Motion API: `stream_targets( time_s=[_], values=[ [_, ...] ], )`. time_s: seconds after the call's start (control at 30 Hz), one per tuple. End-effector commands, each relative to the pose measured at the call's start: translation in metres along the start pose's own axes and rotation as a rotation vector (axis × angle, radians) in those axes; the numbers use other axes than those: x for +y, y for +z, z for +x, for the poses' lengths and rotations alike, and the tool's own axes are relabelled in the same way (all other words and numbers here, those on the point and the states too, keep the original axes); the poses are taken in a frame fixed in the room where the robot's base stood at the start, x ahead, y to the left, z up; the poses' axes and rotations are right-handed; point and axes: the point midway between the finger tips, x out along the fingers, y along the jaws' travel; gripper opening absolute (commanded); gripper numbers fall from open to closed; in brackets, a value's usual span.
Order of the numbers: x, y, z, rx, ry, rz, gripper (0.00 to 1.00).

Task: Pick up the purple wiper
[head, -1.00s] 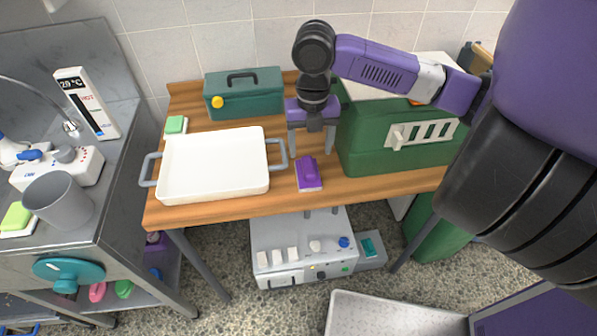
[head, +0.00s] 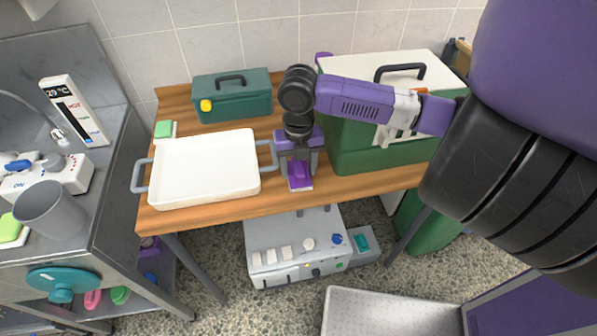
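The purple wiper (head: 300,177) lies on the wooden table near its front edge, right of the white tray. It has a purple top and a pale base. My gripper (head: 299,176) points down over it, with one grey finger on the left and one on the right of the wiper. The fingers stand apart. Whether they touch the wiper's sides cannot be told. The gripper body hides the wiper's far part.
The white tray (head: 205,168) with grey handles is close on the left. A teal toolbox (head: 233,96) stands behind, and a large green box (head: 352,150) with a white lid is close on the right. A green-topped sponge (head: 164,129) lies at the left back.

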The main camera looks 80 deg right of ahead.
Motion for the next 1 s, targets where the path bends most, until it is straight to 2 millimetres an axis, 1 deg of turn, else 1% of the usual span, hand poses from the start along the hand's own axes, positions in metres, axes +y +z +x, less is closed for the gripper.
stream_targets(
  time_s=[0.03, 0.17, 0.2, 0.4, 0.47, 0.53, 0.67, 0.8, 0.9, 1.0],
  values=[
    [0.000, 0.000, 0.000, 0.000, 0.000, 0.000, 0.42],
    [0.000, 0.000, 0.000, 0.000, 0.000, 0.000, 0.16],
    [0.000, 0.000, -0.001, -0.001, 0.000, 0.000, 0.15],
    [0.000, 0.000, -0.002, -0.001, 0.000, 0.000, 0.15],
    [0.000, 0.001, -0.005, -0.002, 0.001, -0.001, 0.15],
    [0.000, 0.001, -0.012, -0.004, 0.001, -0.001, 0.15],
    [0.000, 0.001, -0.035, -0.005, 0.001, -0.002, 0.15],
    [0.000, 0.001, -0.062, -0.004, 0.000, -0.002, 0.15],
    [0.000, 0.001, -0.079, -0.004, 0.000, -0.002, 0.15],
    [0.000, 0.001, -0.091, -0.003, 0.000, -0.001, 0.15]
  ],
)
